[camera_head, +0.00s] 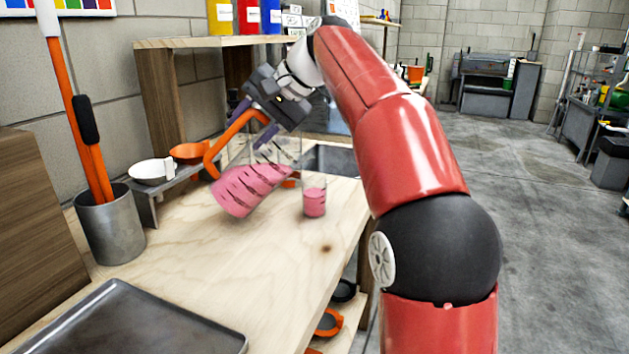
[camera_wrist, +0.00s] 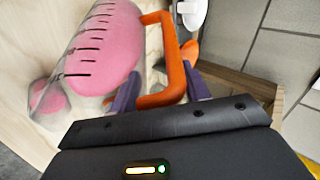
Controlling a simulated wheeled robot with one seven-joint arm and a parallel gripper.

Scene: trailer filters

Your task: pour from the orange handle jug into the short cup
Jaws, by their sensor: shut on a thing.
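The clear jug (camera_head: 248,188) holds pink liquid and has black marks on its side. Its orange handle (camera_head: 213,158) is held by my gripper (camera_head: 262,126), which is shut on it. The jug is tilted, with its mouth end toward the short cup. The short cup (camera_head: 314,196) stands upright on the wooden table, just right of the jug, with pink liquid in its lower part. In the wrist view the jug (camera_wrist: 103,45) lies to the left of the orange handle (camera_wrist: 170,70), and purple fingers (camera_wrist: 160,90) are at the handle. The cup (camera_wrist: 48,98) shows partly behind the jug there.
A white bowl (camera_head: 152,171) and an orange bowl (camera_head: 190,152) sit on a low grey shelf at the left. A metal canister (camera_head: 110,228) holds orange-handled tools. A dark tray (camera_head: 130,322) lies in front. The table's middle (camera_head: 225,265) is clear.

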